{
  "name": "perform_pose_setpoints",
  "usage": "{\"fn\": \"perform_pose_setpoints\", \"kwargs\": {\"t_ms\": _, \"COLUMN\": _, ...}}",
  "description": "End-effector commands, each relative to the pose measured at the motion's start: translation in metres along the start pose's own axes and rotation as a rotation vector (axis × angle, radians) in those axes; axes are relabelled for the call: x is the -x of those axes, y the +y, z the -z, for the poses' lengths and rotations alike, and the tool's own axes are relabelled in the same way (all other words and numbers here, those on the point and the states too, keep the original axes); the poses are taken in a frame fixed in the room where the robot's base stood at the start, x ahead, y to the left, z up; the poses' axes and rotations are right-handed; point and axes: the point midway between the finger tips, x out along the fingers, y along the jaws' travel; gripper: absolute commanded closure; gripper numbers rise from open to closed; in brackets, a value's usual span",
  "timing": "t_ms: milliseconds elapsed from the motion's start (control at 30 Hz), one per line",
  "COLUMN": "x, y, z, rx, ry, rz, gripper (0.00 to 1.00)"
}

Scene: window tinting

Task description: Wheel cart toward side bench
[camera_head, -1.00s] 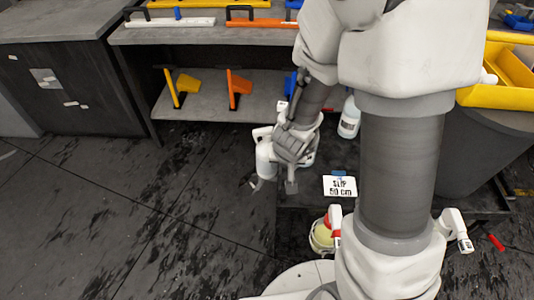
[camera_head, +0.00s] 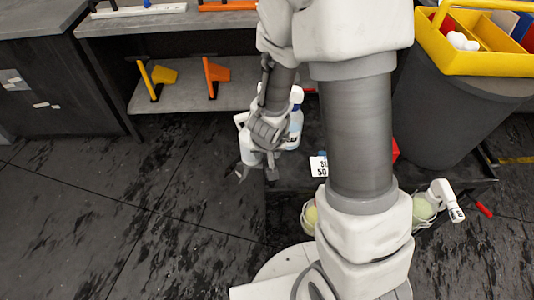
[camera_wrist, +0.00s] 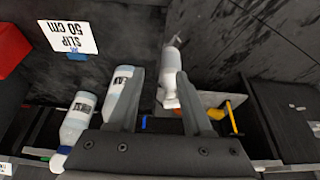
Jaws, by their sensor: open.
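A dark low platform (camera_head: 285,205), which looks like the cart, lies to the right of my gripper, and my arm hides much of it. A white card reading "SLIP 50 cm" (camera_wrist: 68,37) is there, partly covered in the head view (camera_head: 318,166). My gripper (camera_head: 258,172) is open and points down by the platform's left side. In the wrist view a white spray bottle (camera_wrist: 170,75) shows between the spread fingers. I cannot tell whether they touch it. The side bench, probably the grey one with a shelf (camera_head: 215,97), stands behind to the left.
A dark bin (camera_head: 440,115) with a yellow caddy (camera_head: 470,62) stands at right. White bottles (camera_wrist: 75,118) stand close to my gripper. Orange and yellow tools (camera_head: 212,75) sit on the bench shelf. A dark cabinet (camera_head: 60,90) is at far left. The left floor is clear.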

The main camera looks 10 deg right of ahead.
Motion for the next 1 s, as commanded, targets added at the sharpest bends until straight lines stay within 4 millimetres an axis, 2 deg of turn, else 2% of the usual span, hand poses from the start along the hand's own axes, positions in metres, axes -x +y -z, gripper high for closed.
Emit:
{"fn": "perform_pose_setpoints", "kwargs": {"t_ms": 33, "x": -0.016, "y": 0.0, "z": -0.002, "rx": -0.001, "ry": 0.0, "rz": 0.0, "gripper": 0.5}}
{"fn": "perform_pose_setpoints", "kwargs": {"t_ms": 600, "x": -0.119, "y": 0.0, "z": -0.002, "rx": -0.003, "ry": -0.001, "rz": 0.0, "gripper": 0.5}}
{"fn": "perform_pose_setpoints", "kwargs": {"t_ms": 800, "x": -0.137, "y": 0.0, "z": 0.0, "rx": 0.0, "ry": 0.0, "rz": 0.0, "gripper": 0.5}}
{"fn": "perform_pose_setpoints", "kwargs": {"t_ms": 1000, "x": -0.14, "y": 0.0, "z": 0.0, "rx": 0.0, "ry": 0.001, "rz": 0.0, "gripper": 0.5}}
